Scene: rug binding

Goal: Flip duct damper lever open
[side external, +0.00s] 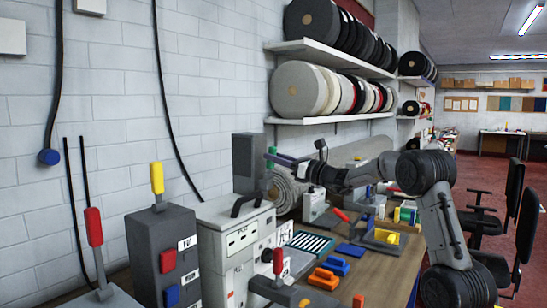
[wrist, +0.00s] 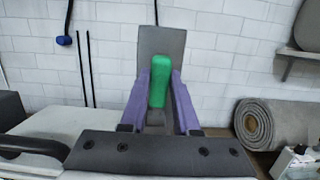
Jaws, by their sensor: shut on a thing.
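The lever's green handle (wrist: 158,82) stands almost upright between my gripper's two purple fingers (wrist: 161,78) in the wrist view. My gripper is shut on this handle. A tall grey panel or housing (wrist: 162,42) rises right behind it. In the side view the same grey housing (side external: 247,155) stands against the wall, behind a light grey machine box. My gripper (side external: 273,158) reaches it from the right with purple fingers, and a small bit of green shows at their tips. The lever's lower end and pivot are hidden by my fingers and gripper body.
A light grey box with a black handle (side external: 238,240) stands just in front of the housing. Levers with yellow (side external: 157,178) and red (side external: 94,227) grips stand at left. A rolled grey rug (wrist: 254,124) lies to the right. The bench holds blue and orange parts.

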